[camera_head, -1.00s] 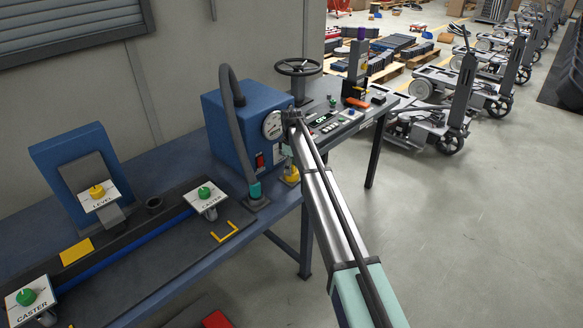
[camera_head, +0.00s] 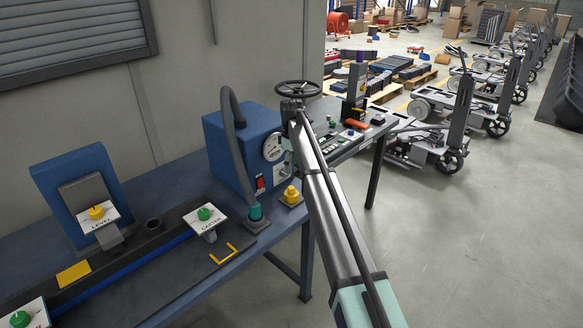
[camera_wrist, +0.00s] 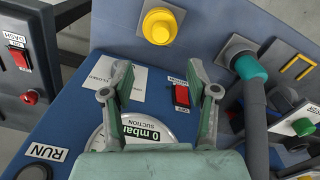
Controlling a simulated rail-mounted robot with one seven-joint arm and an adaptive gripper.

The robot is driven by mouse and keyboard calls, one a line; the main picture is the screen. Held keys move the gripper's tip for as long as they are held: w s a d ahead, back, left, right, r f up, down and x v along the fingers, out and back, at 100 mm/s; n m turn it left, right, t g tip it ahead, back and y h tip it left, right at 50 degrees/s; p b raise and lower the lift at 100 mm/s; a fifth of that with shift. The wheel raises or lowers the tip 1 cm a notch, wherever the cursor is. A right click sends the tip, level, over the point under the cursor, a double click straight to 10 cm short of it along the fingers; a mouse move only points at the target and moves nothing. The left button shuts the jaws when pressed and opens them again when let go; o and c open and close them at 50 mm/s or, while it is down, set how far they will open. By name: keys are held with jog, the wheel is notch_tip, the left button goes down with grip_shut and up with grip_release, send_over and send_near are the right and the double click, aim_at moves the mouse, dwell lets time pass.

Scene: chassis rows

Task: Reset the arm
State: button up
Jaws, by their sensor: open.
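My gripper (camera_wrist: 158,80) is open in the wrist view, its two fingers apart with nothing between them. It hangs above the blue suction box (camera_wrist: 70,125), which has a round gauge reading 0 mbar (camera_wrist: 143,132) and a red switch (camera_wrist: 181,95). In the head view my arm reaches up from the bottom. Its far end is in front of the handwheel's post and beside the blue box (camera_head: 225,150); the fingers are mostly hidden there.
A yellow knob (camera_head: 291,195) and a grey hose (camera_head: 232,115) stand by the box. A handwheel (camera_head: 298,88) rises behind my arm. LEVEL (camera_head: 98,215) and CASTER (camera_head: 204,217) fixtures sit on the bench at left. Open floor (camera_head: 450,250) lies at right.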

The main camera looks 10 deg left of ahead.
jog(key=s+d+f+m, duration=0.5)
jog(key=s+d+f, duration=0.65)
jog(key=s, duration=0.35)
jog(key=s+d+f+m, duration=0.5)
jog(key=s+d+f, duration=0.65)
jog(key=s, duration=0.35)
jog(key=s+d+f+m, duration=0.2)
jog(key=s, duration=0.4)
jog(key=s+d+f+m, duration=0.2)
jog(key=s, duration=0.5)
jog(key=s+f+g, duration=0.3)
jog(key=s+f, duration=0.6)
jog(key=s, duration=0.6)
jog(key=s+f+g, duration=0.3)
jog(key=s+f, duration=0.7)
jog(key=s, duration=0.4)
jog(key=shift+s+m+g, duration=0.4)
